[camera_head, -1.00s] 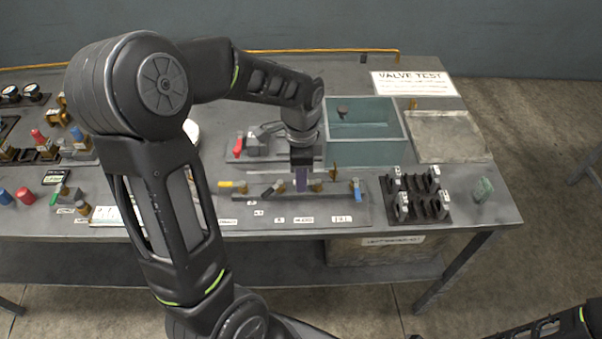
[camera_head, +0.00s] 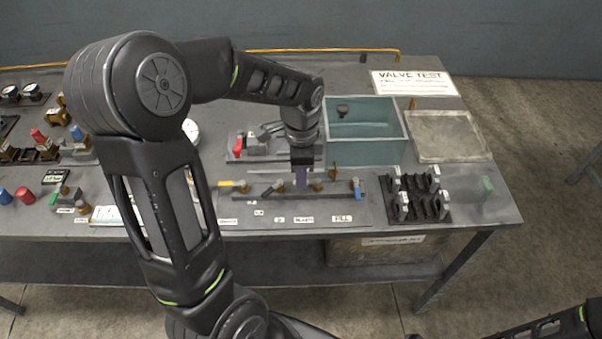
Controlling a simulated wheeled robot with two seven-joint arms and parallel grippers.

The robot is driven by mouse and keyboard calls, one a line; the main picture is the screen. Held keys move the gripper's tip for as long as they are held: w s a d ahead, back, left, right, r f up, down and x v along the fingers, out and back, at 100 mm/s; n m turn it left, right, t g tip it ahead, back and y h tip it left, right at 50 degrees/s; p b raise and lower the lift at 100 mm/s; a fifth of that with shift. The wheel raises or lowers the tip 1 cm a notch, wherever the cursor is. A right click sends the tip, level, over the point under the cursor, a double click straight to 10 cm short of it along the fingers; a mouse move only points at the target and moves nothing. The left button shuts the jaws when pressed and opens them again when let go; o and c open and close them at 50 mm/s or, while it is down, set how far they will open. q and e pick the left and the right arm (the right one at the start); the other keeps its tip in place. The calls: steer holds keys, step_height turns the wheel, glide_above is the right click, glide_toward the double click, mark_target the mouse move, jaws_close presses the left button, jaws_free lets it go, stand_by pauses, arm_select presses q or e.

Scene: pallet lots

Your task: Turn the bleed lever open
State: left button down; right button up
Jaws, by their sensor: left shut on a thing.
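The valve panel (camera_head: 262,211) lies near the table's front edge, with a row of brass valves along a dark bar. It has a yellow lever (camera_head: 232,184) at its left end and a blue lever (camera_head: 357,187) at its right end. Small white labels stand in front; the one at the right appears to read FILL (camera_head: 341,219). My left gripper (camera_head: 301,181) points down over the middle of the row, shut on a valve lever there. The lever is mostly hidden between the fingers, and its angle cannot be told. My right gripper is out of view.
A teal open bin (camera_head: 365,150) stands behind the panel, with a grey tray (camera_head: 448,137) to its right. A black rack (camera_head: 420,205) stands to the right of the panel. My left arm covers the table's left middle.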

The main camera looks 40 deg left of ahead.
arm_select(q)
steer(key=shift+s+n, duration=0.1)
steer(key=shift+n, duration=0.2)
steer(key=n, duration=0.1)
steer(key=d+n+b, duration=0.1)
steer(key=n, duration=0.1)
steer(key=shift+s, duration=0.35)
steer(key=n, duration=0.1)
steer(key=d+n+b, duration=0.1)
steer(key=n, duration=0.3)
steer(key=shift+s+d+b, duration=0.25)
steer(key=shift+s+b, duration=0.05)
steer(key=shift+b, duration=0.1)
steer(key=n, duration=0.1)
steer(key=d+n+b, duration=0.1)
steer(key=n, duration=0.1)
steer(key=d+n, duration=0.1)
steer(key=n, duration=0.1)
steer(key=shift+w, duration=0.1)
steer(key=shift+w+d+n+b, duration=0.1)
steer(key=shift+d+n+b, duration=0.15)
steer(key=shift+n, duration=0.5)
steer(key=shift+w+d+n+b, duration=0.15)
steer(key=shift+n+b, duration=0.1)
steer(key=shift+n, duration=0.45)
steer(key=shift+w+d+n+b, duration=0.15)
steer(key=shift+n+b, duration=0.1)
steer(key=shift+n, duration=0.5)
